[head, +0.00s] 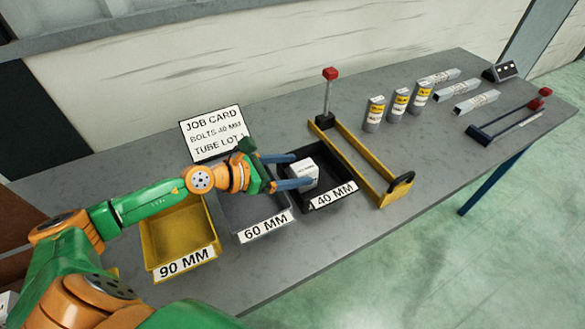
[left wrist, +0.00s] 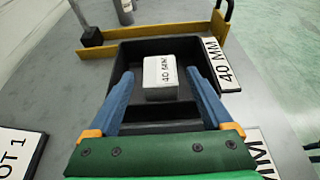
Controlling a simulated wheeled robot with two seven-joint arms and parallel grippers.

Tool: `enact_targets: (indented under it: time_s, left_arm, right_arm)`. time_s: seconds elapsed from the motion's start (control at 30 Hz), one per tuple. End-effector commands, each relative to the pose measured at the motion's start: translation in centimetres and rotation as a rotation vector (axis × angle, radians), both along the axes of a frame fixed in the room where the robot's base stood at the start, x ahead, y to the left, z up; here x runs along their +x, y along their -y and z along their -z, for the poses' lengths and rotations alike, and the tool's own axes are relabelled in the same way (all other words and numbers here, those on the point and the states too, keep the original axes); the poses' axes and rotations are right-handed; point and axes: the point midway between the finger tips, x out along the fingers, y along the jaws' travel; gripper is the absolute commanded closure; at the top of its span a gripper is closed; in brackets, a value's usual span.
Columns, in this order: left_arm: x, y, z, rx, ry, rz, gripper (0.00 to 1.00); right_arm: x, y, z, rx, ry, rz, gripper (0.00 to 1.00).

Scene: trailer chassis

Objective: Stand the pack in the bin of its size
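The white pack (head: 304,171) is a small block that stands in the black 40 MM bin (head: 335,197). In the left wrist view the pack (left wrist: 161,77) shows a 40 MM label, and the bin's rim (left wrist: 128,46) surrounds it. My left gripper (head: 294,170) is open, with its blue fingers reaching over the bin. In the left wrist view the gripper (left wrist: 160,82) has a finger on each side of the pack, with visible gaps. The job card (head: 213,133) reads bolts 40 MM, tube lot 1. My right gripper is not in view.
The grey 60 MM bin (head: 263,228) and yellow 90 MM bin (head: 185,257) stand left of the 40 MM bin. A yellow frame (head: 362,163) with a red-topped post is just right of it. Several cylinders (head: 398,105) and silver tubes (head: 476,101) stand or lie farther right.

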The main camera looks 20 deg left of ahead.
Motion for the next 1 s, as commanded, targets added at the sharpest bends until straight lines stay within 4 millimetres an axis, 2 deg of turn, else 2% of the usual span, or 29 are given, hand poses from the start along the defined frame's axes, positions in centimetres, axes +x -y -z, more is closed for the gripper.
enact_targets:
  time_s: [0.17, 0.37, 0.43, 0.67, 0.8, 1.0]
  left_arm:
    - [-0.1, -0.1, -0.5, 0.001, -0.001, -0.001, 0.16]
    - [-2.2, -1.8, -0.5, 0.006, -0.004, 0.000, 0.16]
    - [-2.8, -2.0, -1.6, -0.001, -0.010, 0.001, 0.16]
    - [-4.5, -3.4, -2.8, -0.001, -0.008, 0.000, 0.16]
    - [-6.0, -4.5, -4.1, -0.008, -0.005, 0.000, 0.16]
    - [-8.1, -6.3, -4.9, -0.006, -0.001, -0.001, 0.16]
  right_arm:
    - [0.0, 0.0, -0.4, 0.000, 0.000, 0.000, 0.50]
    - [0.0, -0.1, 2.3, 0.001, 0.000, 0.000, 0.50]
    - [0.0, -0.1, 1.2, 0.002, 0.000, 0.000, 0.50]
    - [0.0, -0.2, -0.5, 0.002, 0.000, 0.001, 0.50]
    - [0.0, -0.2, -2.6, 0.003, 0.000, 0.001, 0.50]
    - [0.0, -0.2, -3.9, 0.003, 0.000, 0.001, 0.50]
